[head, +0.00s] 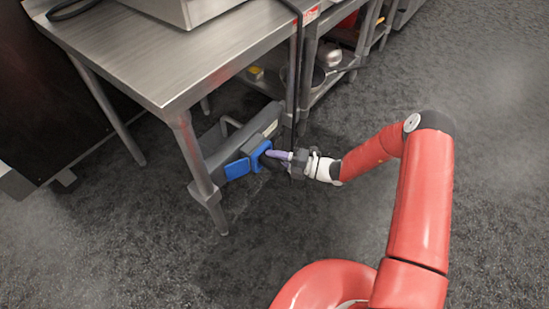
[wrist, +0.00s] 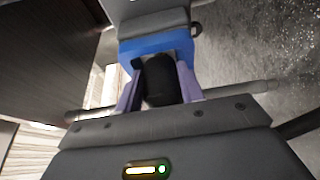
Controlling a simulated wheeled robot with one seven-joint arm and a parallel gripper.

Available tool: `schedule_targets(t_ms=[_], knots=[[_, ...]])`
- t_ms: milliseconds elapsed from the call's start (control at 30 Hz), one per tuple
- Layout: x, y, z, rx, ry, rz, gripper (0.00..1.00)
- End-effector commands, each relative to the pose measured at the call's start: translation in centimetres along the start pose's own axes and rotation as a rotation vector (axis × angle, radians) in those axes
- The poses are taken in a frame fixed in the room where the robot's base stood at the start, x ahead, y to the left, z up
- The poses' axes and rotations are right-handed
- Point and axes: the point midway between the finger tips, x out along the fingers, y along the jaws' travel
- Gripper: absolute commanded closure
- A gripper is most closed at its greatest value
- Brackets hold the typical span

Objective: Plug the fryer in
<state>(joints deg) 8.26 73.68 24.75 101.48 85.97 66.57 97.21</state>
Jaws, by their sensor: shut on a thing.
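My gripper (head: 280,155) is low under the steel table, at the blue socket unit (head: 256,150) on a grey floor-level power box (head: 215,150). In the wrist view, its two purple fingers (wrist: 157,85) are shut on a black plug (wrist: 158,82). The plug's front end is against or very close to the blue socket (wrist: 155,46); I cannot tell how far it is in. A second blue part (head: 237,169) sits on the box to the left. A steel appliance (head: 185,8), perhaps the fryer, stands on the table and is cut off by the frame's top.
The steel table (head: 150,58) stands above the box, with a leg (head: 197,165) just left of it. A dark cable (head: 296,75) hangs down near my gripper. Pots (head: 302,76) stand on a low shelf at the back. The floor in front is clear.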

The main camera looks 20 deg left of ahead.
Motion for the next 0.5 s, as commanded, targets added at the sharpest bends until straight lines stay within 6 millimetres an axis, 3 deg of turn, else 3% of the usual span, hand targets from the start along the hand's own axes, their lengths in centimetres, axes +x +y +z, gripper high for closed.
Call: schedule_targets(t_ms=[500], knots=[[-2.0, 0.1, -0.8, 0.002, 0.0, 0.0, 0.88]])
